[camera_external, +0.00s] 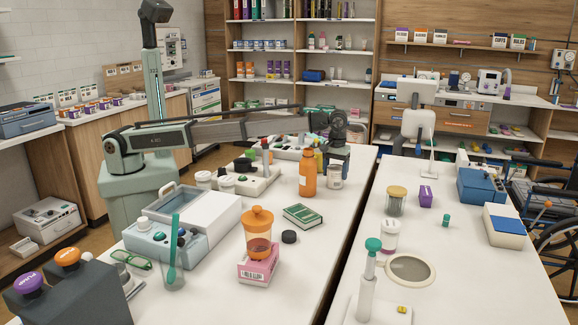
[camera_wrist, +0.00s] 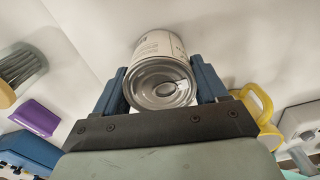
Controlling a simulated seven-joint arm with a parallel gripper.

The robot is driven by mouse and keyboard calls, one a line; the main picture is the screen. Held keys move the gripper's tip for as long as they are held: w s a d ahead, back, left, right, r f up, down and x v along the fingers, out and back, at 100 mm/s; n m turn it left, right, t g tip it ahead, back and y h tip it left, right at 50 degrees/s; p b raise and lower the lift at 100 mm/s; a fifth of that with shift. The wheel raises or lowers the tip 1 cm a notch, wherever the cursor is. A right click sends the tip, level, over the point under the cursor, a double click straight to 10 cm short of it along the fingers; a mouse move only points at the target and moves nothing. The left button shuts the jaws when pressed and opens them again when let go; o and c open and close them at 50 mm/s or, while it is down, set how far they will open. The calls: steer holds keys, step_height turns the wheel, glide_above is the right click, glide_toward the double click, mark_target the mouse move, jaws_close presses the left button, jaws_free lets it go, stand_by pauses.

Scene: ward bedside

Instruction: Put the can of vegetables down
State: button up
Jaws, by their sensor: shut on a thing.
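The can of vegetables (camera_external: 335,181) is a small pale-labelled metal can near the right edge of the left table. My gripper (camera_external: 338,158) is above it, with its blue fingers pointing down. In the wrist view, the can (camera_wrist: 161,88) sits between the two fingers of my gripper (camera_wrist: 161,80), which are shut on its sides. Its metal lid with a pull ring faces the camera. The can looks upright and close to the tabletop; I cannot tell whether its base touches.
An orange bottle (camera_external: 307,174) stands just left of the can. A green book (camera_external: 303,216) and a black lid (camera_external: 289,237) lie nearer the camera. A gap separates the two tables. A jar (camera_external: 396,203) and purple box (camera_external: 426,197) stand on the right table (camera_external: 470,270).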

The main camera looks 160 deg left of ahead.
steer(key=o, duration=1.3)
steer(key=shift+r, duration=0.15)
step_height(320, 180, up, 12)
